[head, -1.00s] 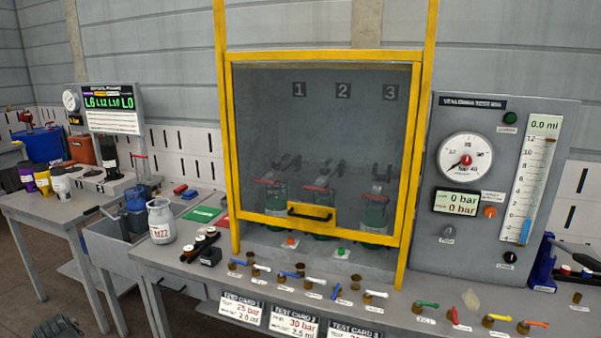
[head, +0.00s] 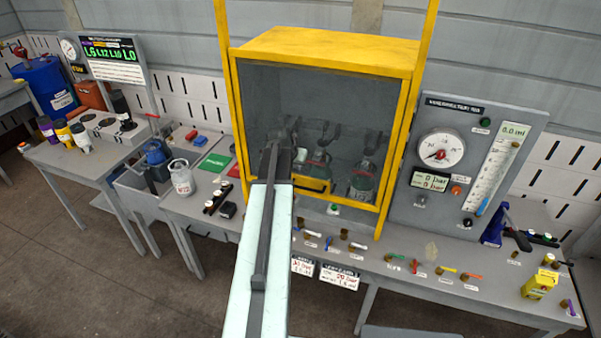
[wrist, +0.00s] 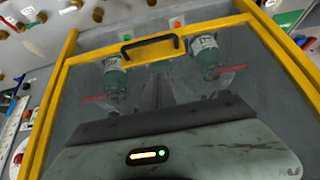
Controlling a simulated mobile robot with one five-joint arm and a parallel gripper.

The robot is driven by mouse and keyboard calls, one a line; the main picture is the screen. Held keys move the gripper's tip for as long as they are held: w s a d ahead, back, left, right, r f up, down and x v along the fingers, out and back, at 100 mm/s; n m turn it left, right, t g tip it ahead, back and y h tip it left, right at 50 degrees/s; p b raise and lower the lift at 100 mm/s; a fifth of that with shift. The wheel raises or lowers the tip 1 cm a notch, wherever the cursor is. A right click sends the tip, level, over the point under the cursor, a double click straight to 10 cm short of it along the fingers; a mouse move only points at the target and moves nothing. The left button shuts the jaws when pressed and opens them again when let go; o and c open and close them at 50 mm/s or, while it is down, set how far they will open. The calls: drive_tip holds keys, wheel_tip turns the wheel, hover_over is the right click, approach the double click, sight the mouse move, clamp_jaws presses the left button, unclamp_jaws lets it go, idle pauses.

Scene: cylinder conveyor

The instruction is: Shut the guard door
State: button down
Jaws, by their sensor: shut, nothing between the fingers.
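The guard door (head: 255,95) is a see-through panel in a yellow frame, held between two yellow posts at the bench. A gap shows between its bottom rail and the bench top. Its dark handle shows in the wrist view (wrist: 150,45) on a yellow plate at the rail. My gripper (wrist: 163,88) is shut and empty, in front of the panel. In the head view my arm hides the lower left of the door and part of the handle. I cannot tell whether the fingers touch the panel. Green cylinders (head: 363,178) stand behind the door.
A gauge panel (head: 402,215) stands right of the guard. Several small coloured valves (head: 442,270) line the bench front. A white canister (head: 182,178) and a black block (head: 227,210) stand to the left. The floor in front is clear.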

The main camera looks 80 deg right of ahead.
drive_tip(key=b, duration=0.9)
hover_over(301, 187)
wheel_tip(301, 187, down, 9)
drive_tip(key=shift+f, duration=0.1)
drive_tip(key=f+b, duration=0.3)
drive_tip(key=shift+w+a+f, duration=0.1)
drive_tip(key=shift+a+f, duration=0.1)
drive_tip(key=shift+a, duration=0.15)
drive_tip(key=shift+b, duration=0.3)
